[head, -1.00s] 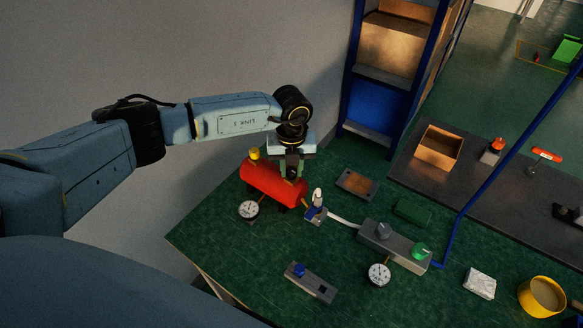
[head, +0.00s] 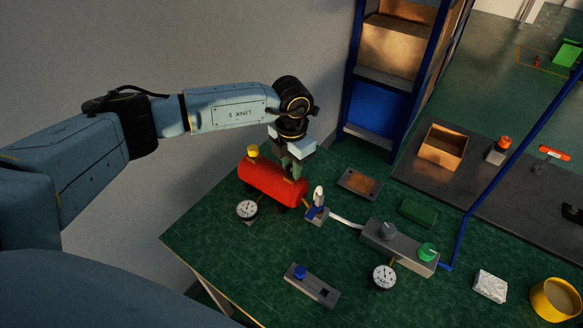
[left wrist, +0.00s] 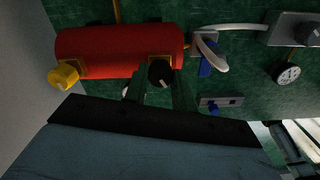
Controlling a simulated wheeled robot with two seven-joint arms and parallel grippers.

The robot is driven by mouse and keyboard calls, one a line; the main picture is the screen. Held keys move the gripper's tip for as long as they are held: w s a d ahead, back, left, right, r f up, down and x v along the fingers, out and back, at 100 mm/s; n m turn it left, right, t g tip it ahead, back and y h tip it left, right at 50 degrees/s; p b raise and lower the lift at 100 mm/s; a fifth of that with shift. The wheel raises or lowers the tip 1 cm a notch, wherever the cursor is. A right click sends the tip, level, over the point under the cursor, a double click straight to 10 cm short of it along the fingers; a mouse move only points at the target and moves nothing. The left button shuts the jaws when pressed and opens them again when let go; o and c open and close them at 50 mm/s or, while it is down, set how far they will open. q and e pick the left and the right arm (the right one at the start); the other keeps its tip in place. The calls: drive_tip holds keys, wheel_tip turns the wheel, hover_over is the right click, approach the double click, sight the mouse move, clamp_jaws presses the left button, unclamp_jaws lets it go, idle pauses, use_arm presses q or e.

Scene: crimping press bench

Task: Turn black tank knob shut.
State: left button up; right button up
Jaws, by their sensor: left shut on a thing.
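The red tank (head: 268,184) lies on the green bench top near its back left edge. It also shows in the left wrist view (left wrist: 110,52). A yellow knob (head: 253,151) sits at the tank's left end, also in the left wrist view (left wrist: 63,75). The black tank knob (left wrist: 161,73) with a pale mark is at the other end; in the head view the gripper hides it. My left gripper (head: 293,172) points down over that end, its green fingers shut on the black knob. My right gripper is not in view.
A pressure gauge (head: 247,209) stands in front of the tank. A blue valve with a white lever (head: 318,206) is close to its right. A grey box with grey and green knobs (head: 400,247) stands further right.

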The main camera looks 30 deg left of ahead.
sight(291, 167)
use_arm(q)
drive_tip(key=m+b, duration=0.2)
drive_tip(key=m, duration=0.3)
drive_tip(key=shift+m+b, duration=0.3)
drive_tip(key=shift+m, duration=0.1)
idle(0.4)
drive_tip(key=o, duration=1)
drive_tip(key=shift+r, duration=0.1)
wheel_tip(291, 167, up, 13)
drive_tip(key=shift+r, duration=0.15)
